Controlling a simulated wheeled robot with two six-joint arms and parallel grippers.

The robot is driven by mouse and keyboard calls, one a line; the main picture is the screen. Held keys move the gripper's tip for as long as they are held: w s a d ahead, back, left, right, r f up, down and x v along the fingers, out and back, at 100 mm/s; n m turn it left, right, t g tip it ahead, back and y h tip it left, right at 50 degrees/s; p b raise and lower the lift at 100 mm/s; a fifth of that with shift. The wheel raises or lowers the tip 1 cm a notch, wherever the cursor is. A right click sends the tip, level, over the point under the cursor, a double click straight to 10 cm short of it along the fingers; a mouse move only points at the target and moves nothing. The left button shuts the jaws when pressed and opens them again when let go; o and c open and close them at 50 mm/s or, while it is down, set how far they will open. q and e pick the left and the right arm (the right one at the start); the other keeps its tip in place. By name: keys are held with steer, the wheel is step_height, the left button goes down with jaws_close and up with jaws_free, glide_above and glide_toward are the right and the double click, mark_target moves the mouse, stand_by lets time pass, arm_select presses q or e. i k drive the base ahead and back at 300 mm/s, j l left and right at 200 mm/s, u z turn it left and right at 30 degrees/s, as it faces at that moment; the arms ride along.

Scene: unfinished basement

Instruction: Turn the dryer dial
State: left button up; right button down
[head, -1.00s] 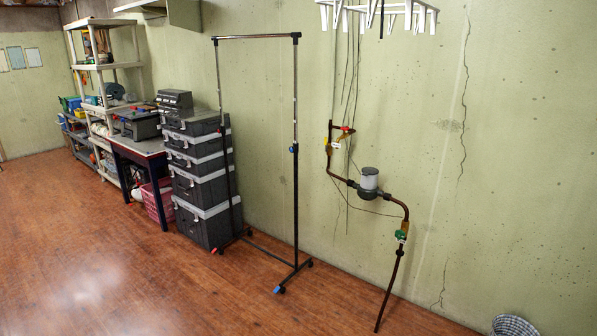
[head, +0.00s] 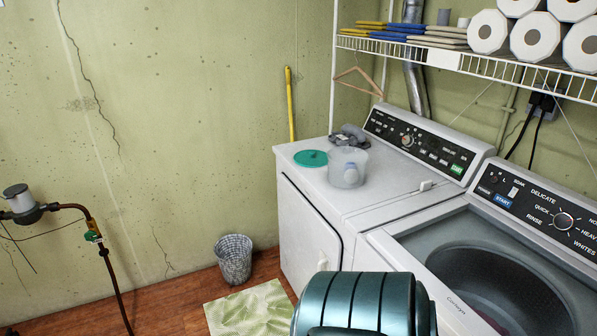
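The dryer (head: 305,222) is a white machine against the wall, right of centre in the head view. Its dial (head: 407,140) is a small round knob on the dark control panel (head: 440,155) at the back of its top, near a green button (head: 457,169). The dial is too small to read its setting. Neither gripper shows in the view.
An open-topped washer (head: 450,300) with its own dial (head: 563,221) stands at right. A translucent tub (head: 348,167) and a green lid (head: 310,158) lie on the dryer. A wastebasket (head: 234,259) and a leaf-patterned mat (head: 250,310) are on the floor. A wire shelf (head: 470,66) hangs above.

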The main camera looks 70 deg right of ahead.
mark_target(408, 141)
steer(key=z, duration=3.35)
steer(key=i+j+z, duration=0.2)
steer(key=j+z, duration=0.3)
steer(key=i+j+z, duration=0.15)
steer(key=j+z, duration=0.8)
steer(key=k+j+z, duration=0.1)
steer(key=j+z, duration=0.4)
steer(key=j, duration=0.15)
